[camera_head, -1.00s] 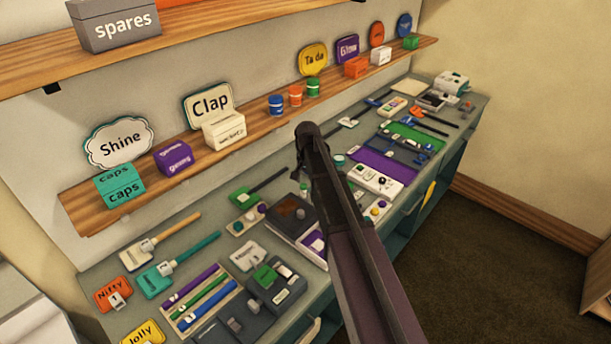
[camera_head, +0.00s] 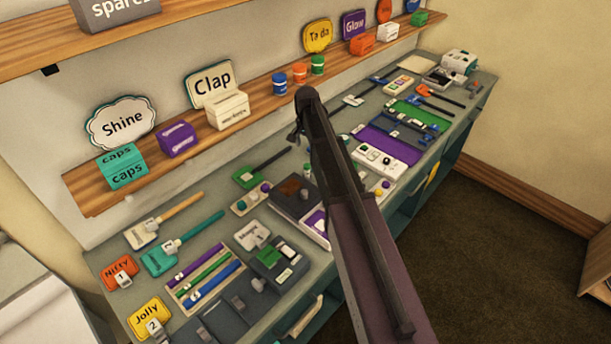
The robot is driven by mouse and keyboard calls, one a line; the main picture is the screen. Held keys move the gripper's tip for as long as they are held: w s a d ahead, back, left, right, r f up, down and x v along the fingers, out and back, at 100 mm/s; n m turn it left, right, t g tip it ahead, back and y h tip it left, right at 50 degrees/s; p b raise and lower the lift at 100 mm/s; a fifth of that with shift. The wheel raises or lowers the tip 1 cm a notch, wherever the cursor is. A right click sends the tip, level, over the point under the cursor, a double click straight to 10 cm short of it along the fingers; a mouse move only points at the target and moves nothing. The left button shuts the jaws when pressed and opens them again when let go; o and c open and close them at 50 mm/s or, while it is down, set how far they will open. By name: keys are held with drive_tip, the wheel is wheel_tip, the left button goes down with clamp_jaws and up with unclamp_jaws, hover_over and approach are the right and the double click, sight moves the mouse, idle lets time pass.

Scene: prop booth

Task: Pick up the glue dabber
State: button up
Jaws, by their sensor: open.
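Several brush-like tools lie on the grey-green bench. One has a cream head and wooden handle (camera_head: 165,220), one is all teal (camera_head: 184,243), and one has a green head and black handle (camera_head: 262,167). I cannot tell which of them, if any, is the glue dabber. My gripper (camera_head: 297,137) is small, dark and mostly hidden behind my arm. It is open, above the middle of the bench near the back, to the right of the green-headed tool. I see nothing held in it.
A wooden shelf (camera_head: 100,205) with boxes, signs and small pots runs above the bench's back edge. A pen tray (camera_head: 205,277), a purple mat (camera_head: 388,146) and a green mat (camera_head: 415,115) crowd the bench. The floor (camera_head: 480,230) at right is clear.

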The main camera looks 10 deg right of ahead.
sight(307, 165)
drive_tip(key=shift+f+b, duration=3.45)
drive_tip(key=shift+f, duration=0.35)
drive_tip(key=shift+f, duration=0.1)
drive_tip(key=shift+w+d+f+b, duration=0.1)
drive_tip(key=shift+d+f+b, duration=0.05)
drive_tip(key=shift+f+b, duration=2.4)
drive_tip(key=shift+r, duration=0.1)
clamp_jaws()
